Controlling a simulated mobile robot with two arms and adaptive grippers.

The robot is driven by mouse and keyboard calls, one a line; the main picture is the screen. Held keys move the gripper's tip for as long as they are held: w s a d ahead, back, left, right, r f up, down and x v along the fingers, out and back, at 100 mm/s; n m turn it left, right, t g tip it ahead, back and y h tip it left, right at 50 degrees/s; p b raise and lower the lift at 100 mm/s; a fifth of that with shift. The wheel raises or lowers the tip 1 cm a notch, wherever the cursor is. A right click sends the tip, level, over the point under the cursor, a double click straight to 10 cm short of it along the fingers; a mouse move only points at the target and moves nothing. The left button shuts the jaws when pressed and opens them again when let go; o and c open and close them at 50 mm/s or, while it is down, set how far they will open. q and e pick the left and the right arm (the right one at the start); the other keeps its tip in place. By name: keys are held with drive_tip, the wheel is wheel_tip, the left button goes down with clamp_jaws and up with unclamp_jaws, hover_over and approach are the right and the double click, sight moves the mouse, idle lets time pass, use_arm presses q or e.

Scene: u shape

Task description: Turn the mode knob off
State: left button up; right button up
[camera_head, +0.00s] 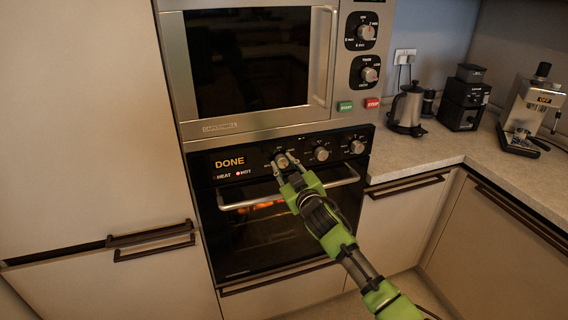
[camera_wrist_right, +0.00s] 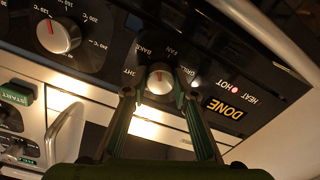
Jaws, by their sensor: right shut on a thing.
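The mode knob (camera_head: 281,160) is the leftmost of the oven's knobs, beside the lit display (camera_head: 229,162) reading DONE. In the right wrist view the knob (camera_wrist_right: 160,79) is silver with a red mark, ringed by small labels, among them BAKE and FAN. My right gripper (camera_head: 285,164) reaches the panel from below right, and its fingers (camera_wrist_right: 160,92) stand on either side of the knob, shut on it. They partly hide the labels. My left gripper is not in view.
Two more oven knobs, a middle one (camera_head: 321,154) and a right one (camera_head: 357,147), sit to the right. The oven handle (camera_head: 332,178) runs just below, behind my arm. The microwave (camera_head: 250,125) is above. A kettle (camera_head: 407,108) and coffee machine (camera_head: 524,115) stand on the counter.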

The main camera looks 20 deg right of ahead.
drive_tip(key=n, duration=0.3)
drive_tip(key=shift+n+p, duration=0.35)
drive_tip(key=shift+n, duration=0.05)
drive_tip(key=n, duration=0.3)
drive_tip(key=shift+n+p, duration=0.3)
drive_tip(key=n, duration=0.3)
drive_tip(key=shift+r+n+p, duration=0.1)
drive_tip(key=shift+n+p, duration=0.2)
drive_tip(key=n, duration=0.3)
drive_tip(key=shift+p, duration=0.35)
drive_tip(key=n, duration=0.4)
drive_tip(key=shift+h+p, duration=0.3)
drive_tip(key=shift+p, duration=0.1)
drive_tip(key=n+p, duration=0.1)
drive_tip(key=n, duration=0.2)
drive_tip(key=shift+n, duration=0.3)
drive_tip(key=n+p, duration=0.1)
drive_tip(key=n, duration=0.3)
drive_tip(key=shift+a, duration=0.1)
drive_tip(key=shift+n+p, duration=0.5)
drive_tip(key=shift+n, duration=1.2)
